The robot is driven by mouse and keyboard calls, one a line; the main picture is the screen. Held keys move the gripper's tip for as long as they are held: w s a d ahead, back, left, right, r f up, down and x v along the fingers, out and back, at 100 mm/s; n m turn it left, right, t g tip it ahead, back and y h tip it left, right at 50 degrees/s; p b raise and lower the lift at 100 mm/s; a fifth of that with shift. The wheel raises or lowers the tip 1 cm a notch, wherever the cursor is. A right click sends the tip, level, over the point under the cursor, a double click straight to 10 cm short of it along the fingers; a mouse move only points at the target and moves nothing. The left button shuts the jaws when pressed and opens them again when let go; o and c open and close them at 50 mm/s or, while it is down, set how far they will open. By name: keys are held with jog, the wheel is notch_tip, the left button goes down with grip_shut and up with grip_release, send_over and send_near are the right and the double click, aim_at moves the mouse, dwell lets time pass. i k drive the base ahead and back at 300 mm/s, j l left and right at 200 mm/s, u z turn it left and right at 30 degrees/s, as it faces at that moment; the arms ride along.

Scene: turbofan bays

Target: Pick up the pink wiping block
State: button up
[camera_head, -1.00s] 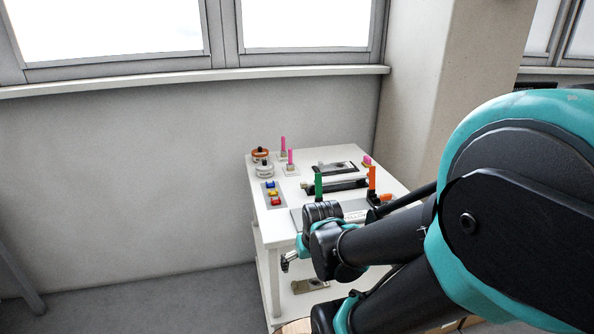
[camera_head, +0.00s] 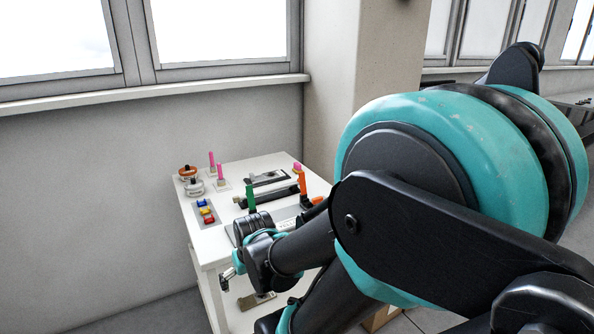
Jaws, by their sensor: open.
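A small pink block (camera_head: 297,167) is at the far right corner of the white table's top, partly hidden behind an orange upright piece; it is the likeliest match for the wiping block. Two upright pink sticks, one (camera_head: 211,161) behind the other (camera_head: 219,173), stand on pale bases at the back left of the table. My gripper (camera_head: 228,277) is small in view, low at the table's front left, below the top's level and well away from the pink block. It is open, and no object shows in it.
The white table (camera_head: 270,162) also bears two round jars (camera_head: 190,180), a tray of coloured blocks (camera_head: 205,212), a green upright piece (camera_head: 251,197) and an orange one (camera_head: 303,187). A lower shelf holds a flat part (camera_head: 257,301). My arm hides the table's front right.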

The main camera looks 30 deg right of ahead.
aim_at(297, 166)
jog(key=l+z, duration=0.4)
jog(key=l, duration=1.1)
